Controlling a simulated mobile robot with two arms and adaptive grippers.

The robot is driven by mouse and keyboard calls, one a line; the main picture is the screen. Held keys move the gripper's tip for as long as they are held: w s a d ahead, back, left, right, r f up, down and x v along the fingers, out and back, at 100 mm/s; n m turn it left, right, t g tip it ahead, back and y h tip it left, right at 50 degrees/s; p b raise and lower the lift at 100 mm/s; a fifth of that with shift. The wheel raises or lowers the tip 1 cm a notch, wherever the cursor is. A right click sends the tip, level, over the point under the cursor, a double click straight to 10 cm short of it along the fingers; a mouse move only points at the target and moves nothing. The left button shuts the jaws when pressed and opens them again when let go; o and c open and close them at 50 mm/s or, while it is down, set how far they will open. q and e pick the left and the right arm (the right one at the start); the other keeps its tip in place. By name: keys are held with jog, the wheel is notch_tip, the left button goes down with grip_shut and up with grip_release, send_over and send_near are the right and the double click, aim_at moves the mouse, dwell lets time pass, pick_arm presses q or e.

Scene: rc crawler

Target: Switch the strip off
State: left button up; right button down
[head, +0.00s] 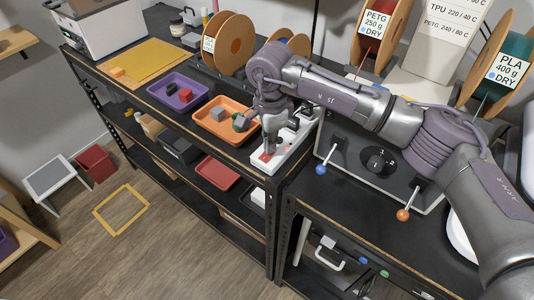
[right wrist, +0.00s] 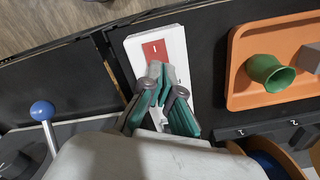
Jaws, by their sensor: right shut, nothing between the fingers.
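The white power strip (head: 289,153) lies along the right end of the black bench top. Its red rocker switch (head: 264,156) is at the near end; in the right wrist view the switch (right wrist: 154,49) shows a white line mark. My right gripper (head: 269,149) points down over the strip, shut and empty. In the right wrist view its fingertips (right wrist: 160,70) are together at the edge of the switch and hide part of it. I cannot tell whether they touch it. My left gripper is not in view.
Black plugs (head: 307,109) stand in the strip's far part. An orange tray (head: 232,138) with a green cup (right wrist: 270,72) and grey block sits beside the strip. A purple tray (head: 160,92) lies farther left. A blue-knobbed lever (head: 320,169) stands to the right.

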jog(key=shift+f+b, duration=0.35)
jog(key=shift+f, duration=0.1)
jog(key=shift+s, duration=0.1)
jog(key=shift+r+p, duration=0.4)
jog(key=shift+r, duration=0.45)
jog(key=shift+r+p, duration=0.85)
jog(key=shift+r, duration=1.9)
jog(key=shift+f, duration=0.1)
